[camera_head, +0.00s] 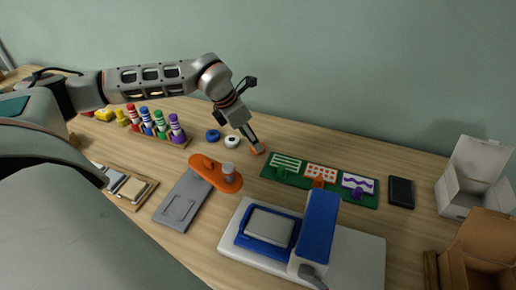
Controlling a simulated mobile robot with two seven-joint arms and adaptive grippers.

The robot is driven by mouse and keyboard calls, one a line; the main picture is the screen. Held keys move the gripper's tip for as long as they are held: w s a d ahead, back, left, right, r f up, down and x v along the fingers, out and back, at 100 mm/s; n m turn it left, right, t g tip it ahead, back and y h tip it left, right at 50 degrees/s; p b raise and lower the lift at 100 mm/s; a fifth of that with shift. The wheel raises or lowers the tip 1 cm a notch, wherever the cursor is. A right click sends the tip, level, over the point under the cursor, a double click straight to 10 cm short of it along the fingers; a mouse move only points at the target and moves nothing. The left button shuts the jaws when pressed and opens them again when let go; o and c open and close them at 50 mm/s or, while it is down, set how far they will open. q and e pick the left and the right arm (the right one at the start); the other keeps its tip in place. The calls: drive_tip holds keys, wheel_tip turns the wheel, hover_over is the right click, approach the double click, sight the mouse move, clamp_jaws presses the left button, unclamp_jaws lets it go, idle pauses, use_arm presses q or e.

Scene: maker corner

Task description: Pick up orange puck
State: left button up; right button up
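The orange puck (260,152) lies on the wooden table near the middle, right of a white puck (232,142) and a blue puck (213,135). My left arm comes in from the left, and my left gripper (254,144) points down at the orange puck. Its fingertips overlap the puck in the picture and hide part of it. I cannot tell whether the fingers are closed on it, or touch it. The puck appears to be at table level. My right gripper is not in view.
A green board (272,171) with patterned cards lies just right of the puck. An orange tool (208,172) with a grey knob and a grey plate (176,211) lie in front. A blue-and-white machine (348,255) stands nearer. Colored bottles (147,121) stand in a rack at left. Open boxes (480,172) are at right.

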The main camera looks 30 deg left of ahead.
use_arm(q)
drive_tip(key=x, duration=0.5)
drive_tip(key=shift+w+r+b, duration=0.15)
drive_tip(key=shift+w+b, duration=0.15)
drive_tip(key=shift+b, duration=0.05)
drive_tip(key=shift+a, duration=0.1)
drive_tip(key=c, duration=1.1)
drive_tip(key=shift+r, duration=0.1)
